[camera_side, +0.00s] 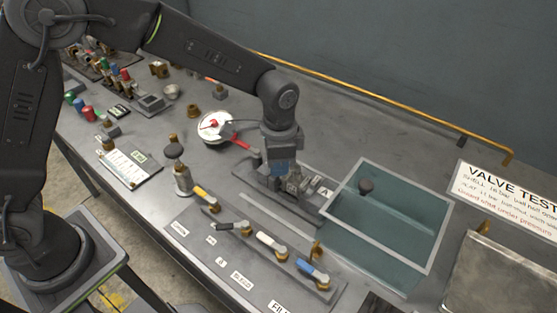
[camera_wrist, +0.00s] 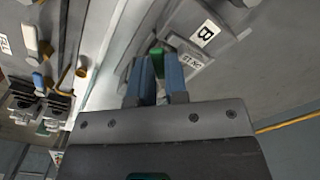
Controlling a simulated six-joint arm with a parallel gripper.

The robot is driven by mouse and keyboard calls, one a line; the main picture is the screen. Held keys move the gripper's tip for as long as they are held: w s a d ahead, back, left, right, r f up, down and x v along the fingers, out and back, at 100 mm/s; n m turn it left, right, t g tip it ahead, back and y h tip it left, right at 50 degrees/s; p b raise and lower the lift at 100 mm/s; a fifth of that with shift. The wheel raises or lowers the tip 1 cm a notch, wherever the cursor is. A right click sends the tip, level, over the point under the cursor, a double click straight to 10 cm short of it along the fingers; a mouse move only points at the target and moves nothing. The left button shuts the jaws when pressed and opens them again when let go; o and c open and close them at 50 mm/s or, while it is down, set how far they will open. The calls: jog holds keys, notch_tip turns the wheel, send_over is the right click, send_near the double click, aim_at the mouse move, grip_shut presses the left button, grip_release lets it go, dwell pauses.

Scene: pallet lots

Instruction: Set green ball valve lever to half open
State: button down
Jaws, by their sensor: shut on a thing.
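My gripper (camera_side: 281,180) is low over the bench, just left of the framed glass panel. In the wrist view its two blue-grey fingers (camera_wrist: 158,72) are closed about the green lever (camera_wrist: 157,58), of which only a small green part shows between them. The lever's angle and its valve body are mostly hidden by the fingers. In the side view I cannot make out the green lever behind my gripper. A plate marked B (camera_wrist: 205,33) lies beside the lever in the wrist view, with another small label near the fingertips.
Valves with yellow (camera_side: 203,194), black (camera_side: 232,226), white (camera_side: 269,242) and blue (camera_side: 312,271) levers stand in a row in front. A red lever (camera_side: 241,146) is close behind my gripper. The framed glass panel (camera_side: 431,235) is at right, beside a VALVE TEST sign (camera_side: 508,200).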

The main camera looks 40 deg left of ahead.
dwell(0.4)
jog(key=c, duration=1.1)
grip_release()
jog(key=shift+r, duration=0.1)
notch_tip(320, 180, up, 14)
jog(key=shift+f, duration=0.15)
jog(key=s+a+r+n+t, duration=0.3)
jog(key=s+a+r+n, duration=0.25)
jog(key=s+a, duration=0.5)
jog(key=s+a+f+n+t, duration=0.1)
jog(key=s, duration=0.2)
jog(key=s+a+f+n, duration=0.1)
jog(key=s+a, duration=0.1)
jog(key=s, duration=0.2)
jog(key=s+a+f+n+t, duration=0.1)
jog(key=s+a, duration=0.1)
jog(key=s, duration=0.1)
jog(key=shift+s+n+t, duration=0.15)
jog(key=shift+n+t, duration=0.15)
jog(key=shift+n, duration=0.05)
